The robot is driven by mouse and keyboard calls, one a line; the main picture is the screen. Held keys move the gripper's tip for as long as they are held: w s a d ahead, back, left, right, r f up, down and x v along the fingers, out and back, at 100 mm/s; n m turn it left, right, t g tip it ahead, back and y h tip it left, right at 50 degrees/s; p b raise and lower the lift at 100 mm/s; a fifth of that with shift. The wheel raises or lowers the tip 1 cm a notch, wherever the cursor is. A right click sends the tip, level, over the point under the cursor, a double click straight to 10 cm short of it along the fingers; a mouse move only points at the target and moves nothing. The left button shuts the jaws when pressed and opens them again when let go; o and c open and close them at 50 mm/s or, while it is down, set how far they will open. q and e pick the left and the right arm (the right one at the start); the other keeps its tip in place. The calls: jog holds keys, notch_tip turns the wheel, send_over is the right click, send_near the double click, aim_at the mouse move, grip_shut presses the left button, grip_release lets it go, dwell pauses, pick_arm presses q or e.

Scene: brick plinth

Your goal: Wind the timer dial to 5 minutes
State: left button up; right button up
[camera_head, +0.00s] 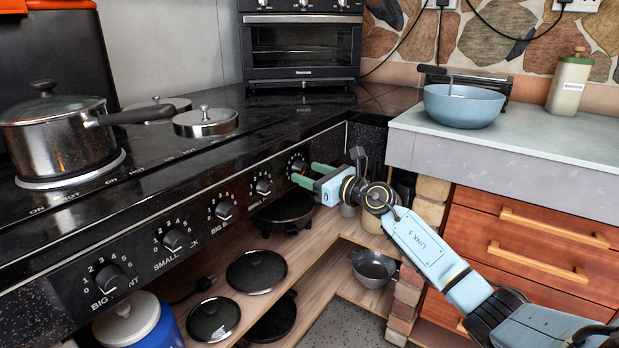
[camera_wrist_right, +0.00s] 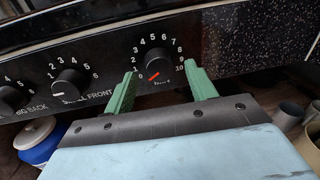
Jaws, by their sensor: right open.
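The timer dial (camera_head: 298,166) is the rightmost black knob on the stove's front panel. In the right wrist view, the timer dial (camera_wrist_right: 156,61) has a scale from 0 to 10, and its red mark points to the lower left, close to 0. My right gripper (camera_head: 304,172) is in front of the dial, open and empty. In the right wrist view its green fingers (camera_wrist_right: 160,74) stand to the lower left and lower right of the dial; I cannot tell whether they touch it. My left gripper is not in view.
Another knob (camera_wrist_right: 70,84) sits left of the timer, with several more along the panel. A steel pot (camera_head: 55,138) stands on the hob. A shelf with lids and pans (camera_head: 256,271) is below. A blue bowl (camera_head: 464,105) stands on the right counter.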

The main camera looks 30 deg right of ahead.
jog(key=shift+w+a, duration=0.15)
jog(key=shift+w, duration=0.15)
